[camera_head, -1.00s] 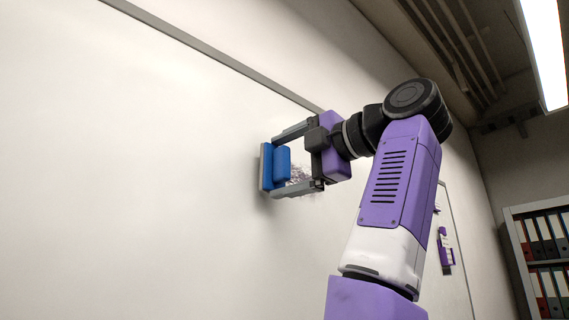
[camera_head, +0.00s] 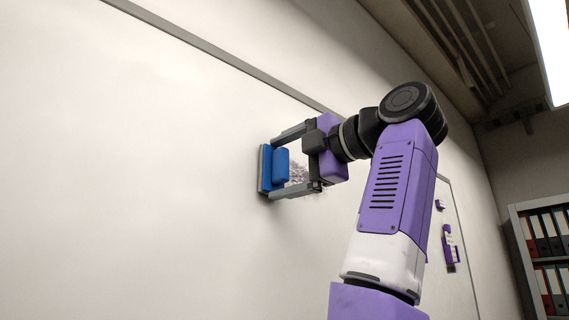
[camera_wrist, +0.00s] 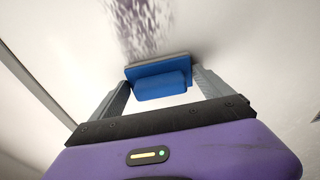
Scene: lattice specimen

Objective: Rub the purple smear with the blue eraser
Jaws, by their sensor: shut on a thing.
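The blue eraser (camera_head: 281,166) has a grey pad on its far side and is held between the two fingers of my gripper (camera_head: 285,165). In the wrist view the eraser (camera_wrist: 160,85) sits between the fingers of my gripper (camera_wrist: 163,92), its pad facing the whiteboard. The pad is at or very near the board; I cannot tell whether it touches. The purple smear (camera_wrist: 150,22) shows as dark speckled marks on the board just beyond the eraser. In the head view the smear (camera_head: 299,170) is partly hidden behind my gripper and eraser.
The whiteboard (camera_head: 130,150) fills the left and is bare there. Its grey frame (camera_head: 220,59) runs along the top. A purple item (camera_head: 449,247) hangs on the wall at the right. A shelf of binders (camera_head: 545,235) stands at the far right.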

